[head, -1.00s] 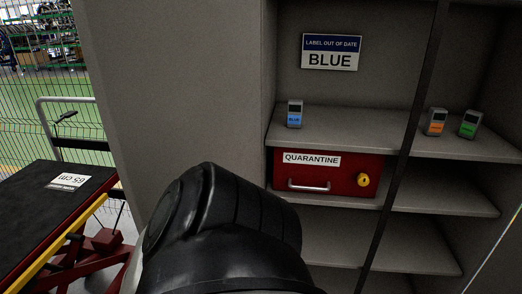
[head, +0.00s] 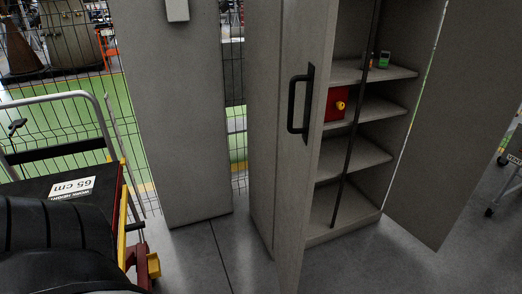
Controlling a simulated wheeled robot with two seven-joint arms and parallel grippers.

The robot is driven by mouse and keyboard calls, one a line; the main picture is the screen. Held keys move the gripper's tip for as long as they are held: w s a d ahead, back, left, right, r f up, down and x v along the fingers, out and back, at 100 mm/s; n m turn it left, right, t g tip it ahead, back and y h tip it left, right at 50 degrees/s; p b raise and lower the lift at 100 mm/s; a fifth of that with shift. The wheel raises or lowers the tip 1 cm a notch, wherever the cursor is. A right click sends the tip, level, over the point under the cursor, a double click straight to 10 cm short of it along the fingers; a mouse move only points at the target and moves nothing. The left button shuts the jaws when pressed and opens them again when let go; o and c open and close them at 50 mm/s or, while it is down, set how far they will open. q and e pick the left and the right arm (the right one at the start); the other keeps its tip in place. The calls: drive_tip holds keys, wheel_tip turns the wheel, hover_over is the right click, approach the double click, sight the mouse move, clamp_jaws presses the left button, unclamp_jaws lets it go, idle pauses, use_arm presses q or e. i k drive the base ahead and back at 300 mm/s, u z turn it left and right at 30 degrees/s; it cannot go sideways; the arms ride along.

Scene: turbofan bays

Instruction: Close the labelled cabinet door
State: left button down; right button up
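The grey cabinet (head: 372,160) stands right of centre with its shelved inside showing. Its left door (head: 310,185) stands ajar, with a black bar handle (head: 292,103) on its face, and hides the left part of the shelves. Its right door (head: 462,130) is swung wide open to the right. No label shows on either door from here. A black part of my arm (head: 50,245) fills the lower left corner. Neither gripper's fingers are in view, and nothing of mine touches the doors.
A red box (head: 335,106) and a small green device (head: 384,59) sit on the shelves. A tall grey panel (head: 175,120) stands left of the cabinet. Grey floor (head: 210,262) is free in front. A wheeled cart (head: 508,175) shows far right.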

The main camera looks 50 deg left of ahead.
sight(309, 26)
drive_tip(key=u, duration=1.15)
drive_tip(key=k, duration=0.4)
drive_tip(key=z, duration=1.1)
drive_tip(key=i, duration=0.8)
drive_tip(key=u, duration=0.55)
